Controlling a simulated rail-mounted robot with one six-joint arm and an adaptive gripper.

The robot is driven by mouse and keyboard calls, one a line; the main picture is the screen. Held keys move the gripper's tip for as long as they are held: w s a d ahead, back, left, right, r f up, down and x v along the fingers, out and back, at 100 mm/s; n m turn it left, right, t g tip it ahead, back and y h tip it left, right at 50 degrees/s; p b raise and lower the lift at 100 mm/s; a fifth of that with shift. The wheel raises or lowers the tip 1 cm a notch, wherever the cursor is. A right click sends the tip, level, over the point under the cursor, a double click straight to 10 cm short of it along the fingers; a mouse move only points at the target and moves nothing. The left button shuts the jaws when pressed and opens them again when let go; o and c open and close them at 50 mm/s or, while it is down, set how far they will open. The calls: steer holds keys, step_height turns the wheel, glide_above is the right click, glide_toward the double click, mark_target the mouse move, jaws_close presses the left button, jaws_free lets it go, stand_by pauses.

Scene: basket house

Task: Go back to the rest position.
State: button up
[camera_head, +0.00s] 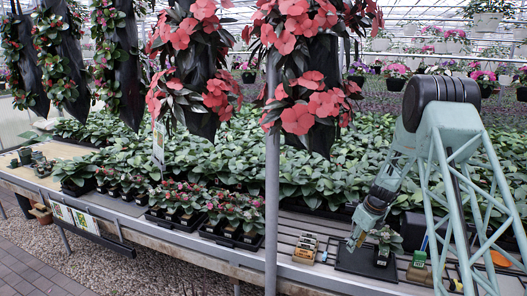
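My gripper (354,243) points down over the black tray (352,262) on the bench at the lower right. A small potted plant (387,241) with green leaves and a dark pot stands upright on the tray, just right of my gripper. In this view the fingers are small and partly merge with the arm, so I cannot tell if they are open or shut. I see nothing clearly held. My arm is reached out and bent downward from the pale green lattice frame at the right.
A grey pole (272,180) stands in front of the bench (190,240). Small boxes (306,248) lie left of the tray, and tools and a green-yellow item (419,260) lie right. Red flower baskets (300,70) hang above.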

steer(key=s+a+r+n+b, duration=0.1)
steer(key=s+a+r+n, duration=0.3)
steer(key=r, duration=0.5)
steer(key=s+a+r+n+b, duration=0.25)
steer(key=s+r, duration=0.25)
steer(key=r, duration=0.5)
steer(key=s+a+r+n+b, duration=0.1)
steer(key=s+a+r+n, duration=0.3)
steer(key=s+r, duration=0.3)
steer(key=s+a+r+n+b, duration=0.1)
steer(key=s+a+r+n, duration=0.25)
steer(key=s+r, duration=0.35)
steer(key=s+a+r+n+b, duration=0.1)
steer(key=s+a+r+n, duration=0.15)
steer(key=s, duration=0.55)
steer(key=s+a+r+n+b, duration=0.1)
steer(key=s+n, duration=0.2)
steer(key=s, duration=0.4)
steer(key=s+a+r+n+b, duration=0.1)
steer(key=s+r+n, duration=0.15)
steer(key=s, duration=0.55)
steer(key=s+f+n+b, duration=0.1)
steer(key=s+f+n, duration=0.1)
steer(key=s, duration=0.8)
steer(key=s+f+n+t+h+b, duration=0.1)
steer(key=s+n, duration=0.4)
steer(key=s, duration=0.5)
steer(key=shift+a+f, duration=0.35)
steer(key=shift+f, duration=0.35)
